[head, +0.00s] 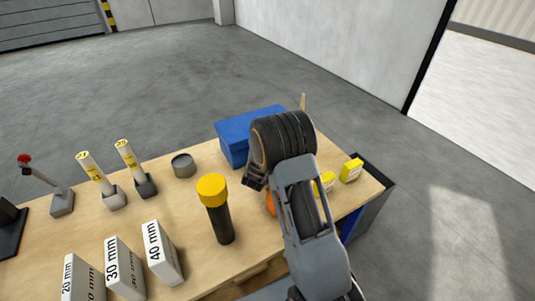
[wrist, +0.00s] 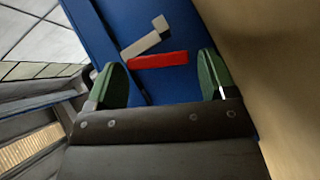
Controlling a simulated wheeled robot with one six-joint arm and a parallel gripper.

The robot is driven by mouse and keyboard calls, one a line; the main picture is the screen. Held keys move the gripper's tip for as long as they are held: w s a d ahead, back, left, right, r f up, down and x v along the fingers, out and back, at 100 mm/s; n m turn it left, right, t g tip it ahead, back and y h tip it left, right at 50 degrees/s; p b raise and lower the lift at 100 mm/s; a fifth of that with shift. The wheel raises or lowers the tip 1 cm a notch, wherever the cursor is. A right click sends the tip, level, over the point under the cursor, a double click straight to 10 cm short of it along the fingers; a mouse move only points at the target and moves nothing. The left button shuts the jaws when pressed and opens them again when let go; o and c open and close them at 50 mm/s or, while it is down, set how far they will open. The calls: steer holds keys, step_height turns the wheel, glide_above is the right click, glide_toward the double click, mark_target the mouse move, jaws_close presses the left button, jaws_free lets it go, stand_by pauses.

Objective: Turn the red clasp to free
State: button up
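The red clasp (wrist: 158,60) is a short flat bar on a blue surface (wrist: 190,20), seen in the wrist view. It lies nearly crosswise between the two green fingertips of my gripper (wrist: 160,70). A pale grey bar (wrist: 146,38) sits slanted just above the clasp. My gripper is open, with a finger on either side of the clasp and gaps showing. In the head view a blue box (head: 235,135) stands on the table behind my arm. The clasp and my fingertips are hidden there.
The wooden table (head: 190,215) holds a black cylinder with a yellow cap (head: 214,195), a grey round tin (head: 183,165), upright white labelled blocks (head: 163,252), a red-knobbed lever (head: 40,178) and yellow boxes (head: 351,170). An orange object (head: 270,203) is partly hidden by my arm.

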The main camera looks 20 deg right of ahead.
steer(key=shift+o, duration=1)
steer(key=shift+r, duration=0.2)
steer(key=s+a+r, duration=0.2)
steer(key=s+r, duration=1)
steer(key=s, duration=0.1)
steer(key=shift+s+a+r+p, duration=0.25)
steer(key=shift+s+r+p, duration=0.05)
steer(key=shift+s+r, duration=0.05)
steer(key=shift+a, duration=0.1)
